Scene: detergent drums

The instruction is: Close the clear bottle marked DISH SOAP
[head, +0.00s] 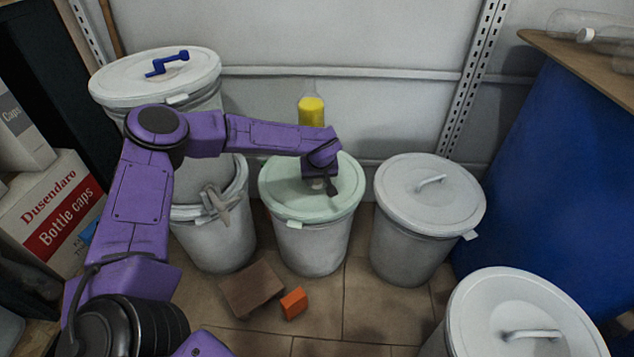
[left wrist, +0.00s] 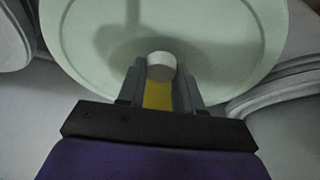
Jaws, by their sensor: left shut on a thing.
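A clear bottle (head: 311,110) with yellow contents stands upright behind my left forearm in the head view. Its top is clear, and its base is hidden by my arm. No lettering can be read on it. My left gripper (head: 325,183) points down over the pale green drum lid (head: 283,190). In the left wrist view its fingers (left wrist: 161,80) are shut on a white cap (left wrist: 161,66) at their tips. Yellow (left wrist: 158,97) shows through the gap between the fingers. My right gripper is out of view.
White-lidded drums stand to the left (head: 110,82), right (head: 450,200) and front right (head: 490,295). A wooden block (head: 252,287) and an orange block (head: 294,303) lie on the floor. Clear bottles (head: 575,22) lie on a board above a blue drum (head: 545,160).

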